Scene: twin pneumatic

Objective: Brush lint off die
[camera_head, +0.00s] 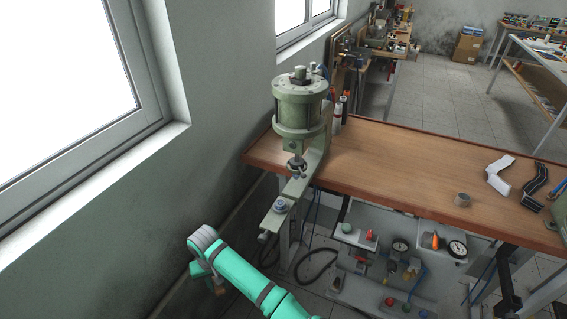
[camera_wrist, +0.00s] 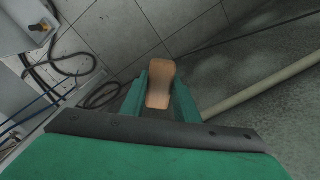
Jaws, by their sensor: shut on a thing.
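My gripper (camera_wrist: 160,95) is shut on a tan, wooden-looking brush handle (camera_wrist: 160,83), seen between the two green fingers in the wrist view. The brush's bristles cannot be made out. In the head view my green arm reaches in at the bottom, and the brush (camera_head: 219,287) shows as a small brown piece under the wrist. The gripper is below and left of the green pneumatic press (camera_head: 300,108). The press's lower arm holds a small round die area (camera_head: 280,205) below its ram. Lint on it is too small to tell.
The wall and window are close on the left.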

